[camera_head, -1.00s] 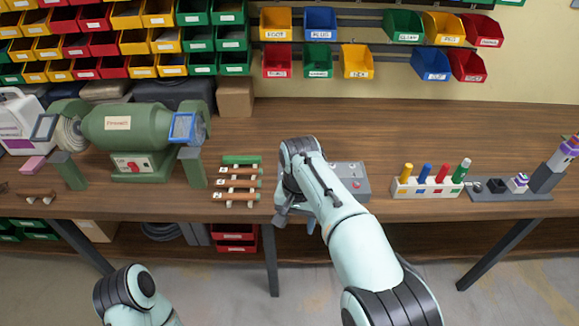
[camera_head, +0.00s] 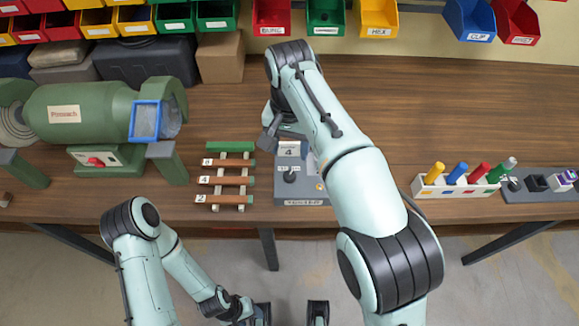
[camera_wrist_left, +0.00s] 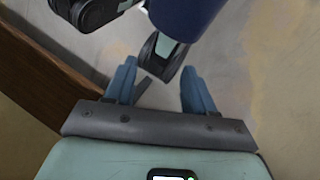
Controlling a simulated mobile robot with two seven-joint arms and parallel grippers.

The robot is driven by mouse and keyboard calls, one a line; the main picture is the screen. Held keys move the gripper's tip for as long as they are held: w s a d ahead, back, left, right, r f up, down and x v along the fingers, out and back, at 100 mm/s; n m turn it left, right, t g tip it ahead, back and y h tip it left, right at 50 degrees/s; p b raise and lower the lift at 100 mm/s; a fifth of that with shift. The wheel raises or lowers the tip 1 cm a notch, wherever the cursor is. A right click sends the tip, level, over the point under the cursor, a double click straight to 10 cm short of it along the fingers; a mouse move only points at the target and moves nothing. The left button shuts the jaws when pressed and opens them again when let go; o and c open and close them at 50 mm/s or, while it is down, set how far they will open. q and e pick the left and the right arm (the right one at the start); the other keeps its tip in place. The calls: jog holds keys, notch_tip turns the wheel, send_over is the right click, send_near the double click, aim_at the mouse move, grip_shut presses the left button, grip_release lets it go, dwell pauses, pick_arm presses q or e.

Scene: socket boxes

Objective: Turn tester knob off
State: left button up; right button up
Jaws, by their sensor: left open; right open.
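The grey tester box (camera_head: 300,201) sits near the table's front edge, left of my right forearm, which hides part of it. Its dark knob (camera_head: 290,174) is on the top face, below a white plate marked 4 (camera_head: 289,150); I cannot tell the knob's setting. My right gripper (camera_head: 270,137) is open and empty, just behind and left of the tester's back edge, partly hidden by its own wrist. It appears apart from the knob. My left gripper is low in front of the table; its blue fingers (camera_wrist_left: 158,70) are spread and empty in the left wrist view.
A wooden rack (camera_head: 228,182) with numbered bars stands close left of the tester. A green grinder (camera_head: 85,110) is further left. A white holder with coloured pegs (camera_head: 455,188) is at the right. The table's middle back is clear.

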aim_at(290, 175)
notch_tip(290, 175, down, 11)
jog(key=b, duration=0.2)
jog(key=shift+r+b, duration=0.2)
jog(key=shift+b, duration=0.15)
pick_arm(q)
jog(key=shift+w+f+t, duration=0.15)
jog(key=shift+w+f, duration=0.15)
jog(key=shift+f, duration=0.3)
jog(key=shift+w+f+t, duration=0.15)
jog(key=shift+w+f, duration=0.1)
jog(key=shift+f, duration=0.35)
pick_arm(e)
jog(key=c, duration=1.1)
